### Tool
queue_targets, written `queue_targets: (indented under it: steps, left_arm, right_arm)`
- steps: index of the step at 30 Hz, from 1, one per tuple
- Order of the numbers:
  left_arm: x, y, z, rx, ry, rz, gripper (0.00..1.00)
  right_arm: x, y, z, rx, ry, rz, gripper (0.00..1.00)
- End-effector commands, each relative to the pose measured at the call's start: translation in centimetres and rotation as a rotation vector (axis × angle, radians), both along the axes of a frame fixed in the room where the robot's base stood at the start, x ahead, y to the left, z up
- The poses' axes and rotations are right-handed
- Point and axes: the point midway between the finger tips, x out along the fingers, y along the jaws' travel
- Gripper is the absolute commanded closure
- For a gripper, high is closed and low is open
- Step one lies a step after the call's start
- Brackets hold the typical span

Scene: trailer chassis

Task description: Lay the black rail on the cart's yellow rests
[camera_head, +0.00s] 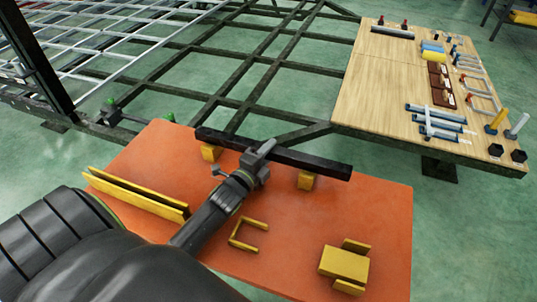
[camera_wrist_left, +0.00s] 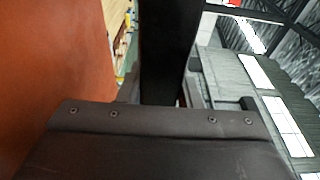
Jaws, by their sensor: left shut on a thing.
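The black rail (camera_head: 312,162) spans the far edge of the cart's orange top (camera_head: 385,225), its right end slightly nearer to me. One yellow rest (camera_head: 209,153) shows under its left part and another yellow rest (camera_head: 306,181) under its right part. I cannot tell whether the rail touches them or is just above. My left gripper (camera_head: 257,158) is shut on the rail near its middle. In the left wrist view the rail (camera_wrist_left: 168,50) runs away from the jaws, with the orange surface at left. My right gripper is not in view.
A yellow channel (camera_head: 138,194), a yellow bracket (camera_head: 247,234) and a yellow block fixture (camera_head: 344,264) are on the orange top. The dark chassis frame (camera_head: 240,75) lies behind the cart. A wooden table (camera_head: 385,90) with several parts stands at the right.

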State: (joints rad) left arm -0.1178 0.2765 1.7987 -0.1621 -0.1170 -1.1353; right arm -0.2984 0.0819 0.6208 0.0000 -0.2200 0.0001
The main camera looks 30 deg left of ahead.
Motion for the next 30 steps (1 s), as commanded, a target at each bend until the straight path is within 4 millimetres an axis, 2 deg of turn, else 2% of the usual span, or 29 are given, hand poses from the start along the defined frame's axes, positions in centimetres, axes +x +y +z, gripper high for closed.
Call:
queue_targets:
  steps: [12, 13, 17, 27, 30]
  left_arm:
    - [0.06, -0.10, -0.67, -0.001, -0.007, -0.003, 1.00]
    - [0.00, -0.03, -0.89, -0.001, -0.001, -0.001, 0.66]
    - [0.00, -0.03, -0.85, -0.001, -0.001, -0.001, 0.49]
    - [0.00, -0.03, -0.53, -0.001, -0.001, -0.001, 0.47]
    - [-0.92, 0.00, -0.83, 0.000, 0.002, 0.000, 0.47]
  right_arm:
    - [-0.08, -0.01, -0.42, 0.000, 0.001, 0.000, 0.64]
    - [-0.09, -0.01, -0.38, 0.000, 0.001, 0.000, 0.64]
    - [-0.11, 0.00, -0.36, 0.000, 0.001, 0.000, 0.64]
    - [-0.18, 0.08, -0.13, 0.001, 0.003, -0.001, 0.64]
    - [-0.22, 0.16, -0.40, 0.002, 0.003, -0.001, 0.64]
